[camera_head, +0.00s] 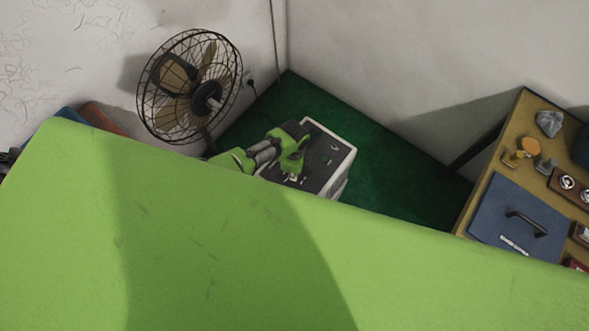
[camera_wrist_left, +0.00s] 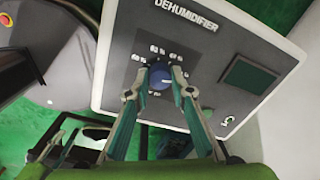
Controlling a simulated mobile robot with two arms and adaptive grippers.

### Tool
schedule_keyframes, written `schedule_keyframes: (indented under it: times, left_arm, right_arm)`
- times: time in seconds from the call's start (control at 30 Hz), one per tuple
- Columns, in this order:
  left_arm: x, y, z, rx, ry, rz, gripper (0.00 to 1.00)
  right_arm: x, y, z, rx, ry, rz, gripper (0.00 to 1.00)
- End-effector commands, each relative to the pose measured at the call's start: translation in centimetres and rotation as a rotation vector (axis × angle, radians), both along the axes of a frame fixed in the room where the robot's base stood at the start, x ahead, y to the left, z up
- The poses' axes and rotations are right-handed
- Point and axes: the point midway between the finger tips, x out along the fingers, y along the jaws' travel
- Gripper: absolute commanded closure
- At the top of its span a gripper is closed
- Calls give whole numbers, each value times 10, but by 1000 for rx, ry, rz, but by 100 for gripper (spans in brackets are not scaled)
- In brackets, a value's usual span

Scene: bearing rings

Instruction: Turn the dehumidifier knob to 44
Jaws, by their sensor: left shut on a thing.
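The dehumidifier (camera_head: 333,178) is a white box with a dark panel, standing at the middle back in the head view. My left gripper (camera_head: 297,163) reaches over its panel there and hides the knob. In the left wrist view, the panel (camera_wrist_left: 205,50) carries the word DEHUMIDIFIER. The round blue knob (camera_wrist_left: 160,79) sits on it, ringed by small percent labels too blurred to read surely. My left gripper (camera_wrist_left: 161,74) is shut on the knob, one fingertip at each side. The knob's exact setting cannot be told. My right gripper is not in view.
A dark display (camera_wrist_left: 248,79) and a small fitting (camera_wrist_left: 228,120) are right of the knob. A caged fan (camera_head: 190,87) stands left of the dehumidifier. A wooden table (camera_head: 529,125) with a blue panel (camera_head: 495,215) is at the right. Green floor (camera_head: 400,165) between is clear.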

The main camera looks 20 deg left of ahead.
Motion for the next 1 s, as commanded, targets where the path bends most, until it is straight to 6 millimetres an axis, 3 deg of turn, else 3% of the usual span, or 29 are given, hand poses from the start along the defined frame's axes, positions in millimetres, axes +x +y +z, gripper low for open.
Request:
schedule_keyframes:
  times: [0.03, 0.07, 0.1, 0.13, 0.6, 0.77, 1.0]
  left_arm:
    - [-2, 0, -1, 2, 4, -1, 100]
    - [-2, 0, -1, 2, 4, -1, 74]
    - [-2, 0, -1, 2, 3, -1, 63]
    - [-2, 0, -1, 2, 3, -1, 62]
    - [0, 1, 6, 0, 0, 1, 62]
    - [-1, 0, 21, 0, -1, 0, 62]
    - [-2, 0, 57, -1, -1, -1, 62]
  right_arm:
    - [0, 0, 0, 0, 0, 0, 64]
    - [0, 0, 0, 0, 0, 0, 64]
    - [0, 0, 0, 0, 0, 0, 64]
    - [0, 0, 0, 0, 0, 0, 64]
    - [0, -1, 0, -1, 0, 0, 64]
    - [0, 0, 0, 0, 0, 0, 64]
    - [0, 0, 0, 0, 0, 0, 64]
